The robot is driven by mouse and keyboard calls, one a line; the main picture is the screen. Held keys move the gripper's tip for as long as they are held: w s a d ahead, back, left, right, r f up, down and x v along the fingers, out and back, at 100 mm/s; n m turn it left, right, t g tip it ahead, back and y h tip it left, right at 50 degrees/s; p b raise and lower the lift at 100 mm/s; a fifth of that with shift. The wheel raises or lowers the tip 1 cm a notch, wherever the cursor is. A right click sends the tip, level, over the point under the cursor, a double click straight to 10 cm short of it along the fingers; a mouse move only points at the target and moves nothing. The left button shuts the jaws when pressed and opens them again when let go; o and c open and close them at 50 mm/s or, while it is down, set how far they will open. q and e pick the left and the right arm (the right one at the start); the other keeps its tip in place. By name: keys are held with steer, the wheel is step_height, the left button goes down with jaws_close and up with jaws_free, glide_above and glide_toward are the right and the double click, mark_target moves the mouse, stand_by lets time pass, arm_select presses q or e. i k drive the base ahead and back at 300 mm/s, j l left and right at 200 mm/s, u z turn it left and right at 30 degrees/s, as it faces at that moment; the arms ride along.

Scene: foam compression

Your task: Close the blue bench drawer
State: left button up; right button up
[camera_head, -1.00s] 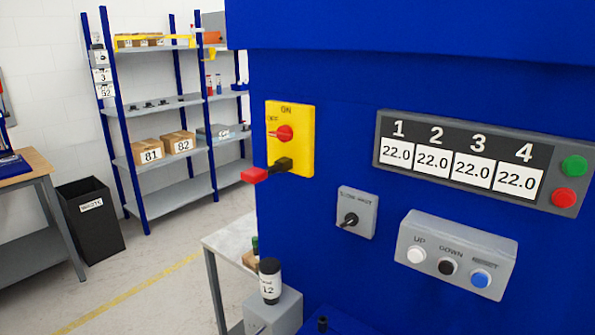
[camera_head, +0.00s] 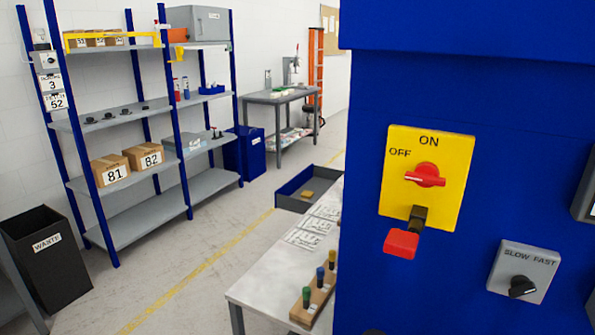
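A dark blue, open-topped drawer (camera_head: 291,203) sticks out beyond the far left edge of a light-topped bench (camera_head: 262,283). A small tan item (camera_head: 307,195) shows inside it. The drawer looks pulled open; the part where it meets the bench is hidden behind the bench top and the blue machine. Neither of my grippers is in view.
The large blue machine (camera_head: 365,285) with a yellow switch plate (camera_head: 396,205) fills the right side. Shelving (camera_head: 130,225) and a black waste bin (camera_head: 55,275) stand left. A blue cabinet (camera_head: 246,155) and grey table (camera_head: 283,97) stand behind. Floor (camera_head: 205,262) between shelving and bench is clear.

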mark_target(316, 178)
steer(key=i+j+z, duration=0.15)
steer(key=j, duration=0.2)
steer(key=i+j+z, duration=0.1)
steer(key=i+j, duration=0.15)
steer(key=i+j+z, duration=0.15)
steer(key=j, duration=0.35)
steer(key=i+j+z, duration=0.15)
steer(key=j, duration=0.2)
steer(key=i+j+z, duration=0.1)
steer(key=j, duration=0.3)
steer(key=i+j+z, duration=0.15)
steer(key=j+z, duration=0.15)
steer(key=j, duration=0.8)
steer(key=j+z, duration=0.3)
steer(key=j, duration=0.75)
steer(key=j+z, duration=0.2)
steer(key=j, duration=1.45)
